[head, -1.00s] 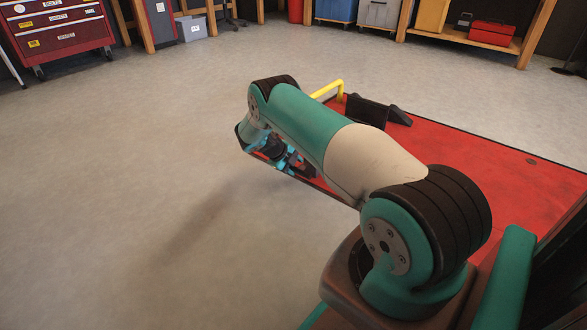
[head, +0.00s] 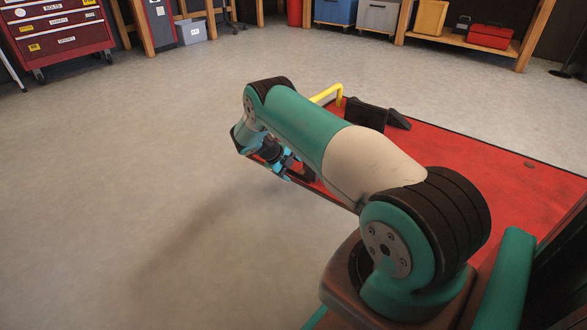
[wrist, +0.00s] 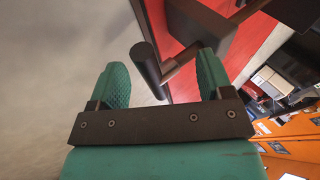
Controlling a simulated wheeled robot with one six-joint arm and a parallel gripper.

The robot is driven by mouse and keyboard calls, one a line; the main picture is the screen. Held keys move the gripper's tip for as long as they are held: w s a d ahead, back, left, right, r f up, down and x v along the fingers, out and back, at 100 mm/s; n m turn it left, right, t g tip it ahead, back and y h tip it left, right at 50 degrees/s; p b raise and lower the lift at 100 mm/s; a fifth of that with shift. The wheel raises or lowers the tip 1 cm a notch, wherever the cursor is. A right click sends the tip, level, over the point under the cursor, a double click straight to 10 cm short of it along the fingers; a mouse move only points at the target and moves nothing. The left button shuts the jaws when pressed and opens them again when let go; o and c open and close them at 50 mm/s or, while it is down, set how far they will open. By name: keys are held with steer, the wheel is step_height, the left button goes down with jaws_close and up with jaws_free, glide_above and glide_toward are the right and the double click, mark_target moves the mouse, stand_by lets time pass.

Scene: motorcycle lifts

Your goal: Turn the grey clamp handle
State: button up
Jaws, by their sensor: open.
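The grey clamp handle (wrist: 147,66) is a dark cylinder on a thin rod that runs to a dark block (wrist: 200,30) at the edge of the red lift. In the wrist view it lies across the gap between my two green fingers, nearer the left one. My gripper (wrist: 163,70) is open, and I see no finger pressed on the handle. In the head view my gripper (head: 284,170) is small, low by the lift's left edge, and partly hidden by my arm. I cannot make out the handle clearly there.
The red lift platform (head: 500,180) lies at the right, with a yellow bar (head: 328,93) and a black wheel chock (head: 366,114) at its far end. Bare concrete floor (head: 130,180) is open at the left. A red tool cabinet (head: 62,35) stands far back left.

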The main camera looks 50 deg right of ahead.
steer(key=p+v, duration=0.7)
steer(key=v, duration=0.8)
steer(key=shift+p, duration=0.3)
steer(key=shift+r, duration=0.15)
